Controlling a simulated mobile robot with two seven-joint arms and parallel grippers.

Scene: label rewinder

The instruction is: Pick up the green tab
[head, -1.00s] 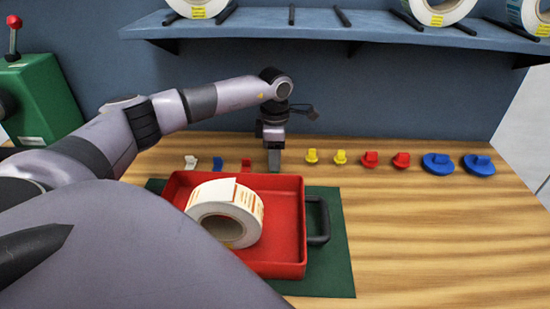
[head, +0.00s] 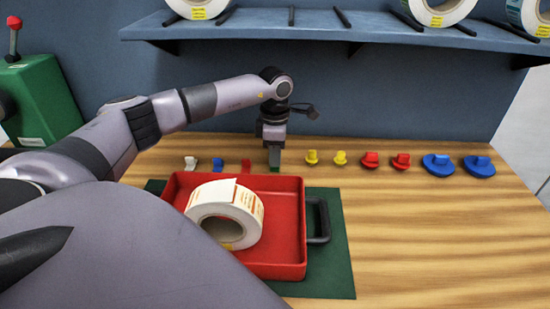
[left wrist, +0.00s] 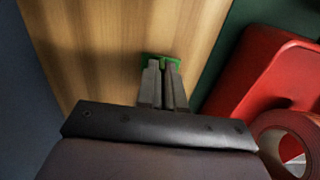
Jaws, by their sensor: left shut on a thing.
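The green tab (left wrist: 173,61) is a small bright green piece at the tips of my left gripper (left wrist: 163,68) in the left wrist view. The gripper is shut on it, and the fingers hide part of it. In the head view my left gripper (head: 274,162) points down just behind the red tray, and a sliver of the green tab (head: 275,170) shows under the fingertips. I cannot tell whether the tab still touches the table. My right gripper is not in view.
The red tray (head: 290,250) with a label roll (head: 215,197) stands close in front. White (head: 190,162), blue (head: 217,164) and red (head: 246,165) tabs lie to the left; yellow, red and blue pieces stand to the right. A shelf (head: 400,30) hangs above.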

